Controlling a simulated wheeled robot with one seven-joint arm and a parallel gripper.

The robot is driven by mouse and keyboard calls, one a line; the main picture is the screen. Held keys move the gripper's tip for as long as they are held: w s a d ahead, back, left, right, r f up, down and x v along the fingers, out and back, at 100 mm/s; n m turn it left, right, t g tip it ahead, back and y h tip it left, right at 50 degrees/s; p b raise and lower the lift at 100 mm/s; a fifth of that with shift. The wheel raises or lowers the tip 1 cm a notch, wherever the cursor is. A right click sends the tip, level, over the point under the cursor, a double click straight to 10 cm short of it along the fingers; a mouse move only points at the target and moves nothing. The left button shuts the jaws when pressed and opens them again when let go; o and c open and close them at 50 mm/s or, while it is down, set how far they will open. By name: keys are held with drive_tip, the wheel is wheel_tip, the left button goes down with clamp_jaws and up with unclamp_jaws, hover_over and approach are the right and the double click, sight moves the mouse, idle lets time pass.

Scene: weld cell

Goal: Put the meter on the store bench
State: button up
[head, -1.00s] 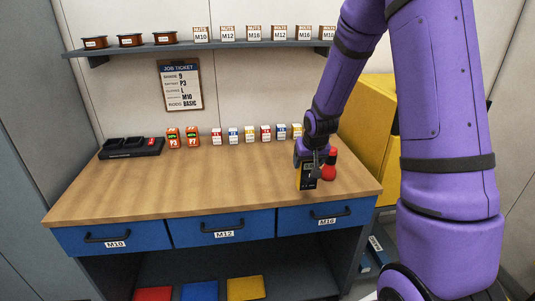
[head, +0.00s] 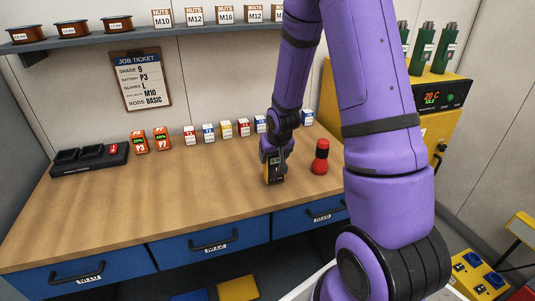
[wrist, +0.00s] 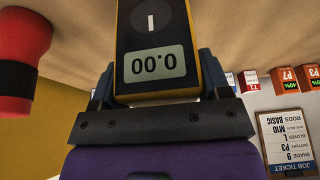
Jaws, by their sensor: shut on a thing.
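The meter (head: 274,171) is a black and yellow handheld unit, upright in my gripper (head: 272,158) over the right part of the wooden bench (head: 170,205). I cannot tell whether this bench is the store bench.
A red and black flashlight-like object (head: 320,157) stands just right of the meter. Small boxes (head: 226,130), battery packs (head: 161,140) and a black charger (head: 90,158) line the back. A yellow oven-like unit (head: 440,120) is at right. The bench's middle is clear.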

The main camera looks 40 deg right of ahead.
drive_tip(key=shift+f, duration=0.25)
drive_tip(key=o, duration=1.1)
drive_tip(key=shift+r, duration=0.1)
drive_tip(key=s+a+r, duration=0.3)
drive_tip(key=s+r, duration=0.1)
drive_tip(key=r, duration=0.4)
drive_tip(key=s+a+r+n, duration=0.1)
drive_tip(key=s+a+r, duration=0.2)
drive_tip(key=s+r, duration=0.35)
drive_tip(key=s+a+r, duration=0.2)
drive_tip(key=a+r, duration=0.1)
drive_tip(key=r, duration=0.7)
drive_tip(key=s+a+r+n, duration=0.1)
drive_tip(key=s+a+r, duration=0.1)
drive_tip(key=s, duration=0.5)
drive_tip(key=s+a+r+n+t+y, duration=0.1)
drive_tip(key=s+a+r, duration=0.2)
drive_tip(key=s, duration=0.4)
drive_tip(key=shift+s+r, duration=0.15)
drive_tip(key=shift+r, duration=0.6)
